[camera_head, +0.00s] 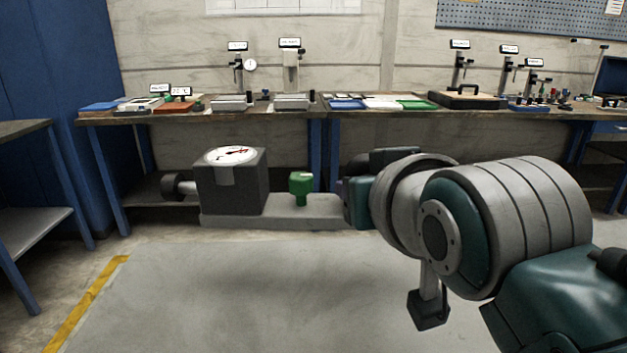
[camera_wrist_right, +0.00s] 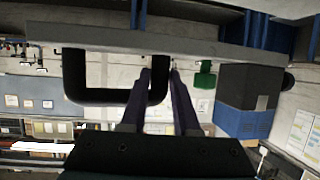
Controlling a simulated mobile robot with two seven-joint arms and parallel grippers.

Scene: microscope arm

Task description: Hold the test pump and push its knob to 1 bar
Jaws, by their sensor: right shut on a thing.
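The test pump (camera_head: 275,217) is a long grey base carrying a dark box (camera_head: 231,190) with a white round dial (camera_head: 231,156), a green knob (camera_head: 301,186) and a black round knob (camera_head: 172,187) at its left end. The dial has a red needle, but its figures are too small to read. My right gripper (camera_wrist_right: 160,73) is shut on one leg of the pump's black U-shaped handle (camera_wrist_right: 112,97). The pump is level in front of the bench, seemingly off the floor. In the head view my right arm hides the pump's right end. My left gripper is not seen.
A long workbench (camera_head: 230,115) with gauges, trays and stands runs along the wall behind the pump. A blue cabinet (camera_head: 50,85) and a side table (camera_head: 22,129) stand at left. The grey floor (camera_head: 220,300) in front is clear.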

